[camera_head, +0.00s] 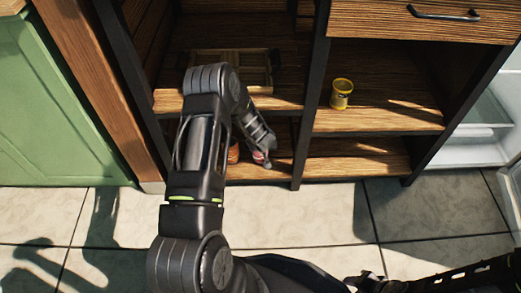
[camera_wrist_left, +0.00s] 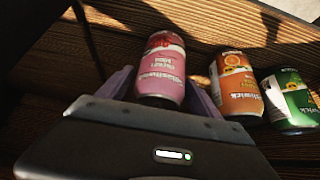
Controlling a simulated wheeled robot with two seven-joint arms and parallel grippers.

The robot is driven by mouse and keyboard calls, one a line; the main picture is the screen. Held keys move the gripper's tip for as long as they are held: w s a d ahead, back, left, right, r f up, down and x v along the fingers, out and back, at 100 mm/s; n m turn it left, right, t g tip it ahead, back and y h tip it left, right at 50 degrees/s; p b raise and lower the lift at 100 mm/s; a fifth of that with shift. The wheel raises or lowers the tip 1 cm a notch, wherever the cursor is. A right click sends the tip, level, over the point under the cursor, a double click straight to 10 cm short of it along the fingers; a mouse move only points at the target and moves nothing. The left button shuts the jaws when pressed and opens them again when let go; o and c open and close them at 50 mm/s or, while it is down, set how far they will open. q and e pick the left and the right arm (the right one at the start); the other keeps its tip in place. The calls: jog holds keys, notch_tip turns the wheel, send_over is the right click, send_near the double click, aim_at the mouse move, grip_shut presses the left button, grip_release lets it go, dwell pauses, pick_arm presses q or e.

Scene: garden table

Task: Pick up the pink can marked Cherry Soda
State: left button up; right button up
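An orange can (camera_wrist_left: 236,82) and a green can (camera_wrist_left: 290,98) stand right of the pink can in the wrist view. The shelf above holds a wooden crate (camera_head: 229,54). A yellow tin (camera_head: 341,94) stands in the right compartment, beyond a dark upright post (camera_head: 308,105).

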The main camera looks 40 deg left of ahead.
pick_arm(q)
grip_shut()
dwell(0.6)
jog(key=shift+r, duration=0.1)
notch_tip(320, 180, up, 4)
jog(key=p, duration=0.2)
jog(key=shift+w+p, duration=0.1)
jog(key=shift+p, duration=0.2)
jog(key=s+d+p, duration=0.3)
jog(key=s+d, duration=0.8)
jog(key=s, duration=0.3)
jog(key=shift+s+f, duration=0.25)
jog(key=shift+f, duration=0.05)
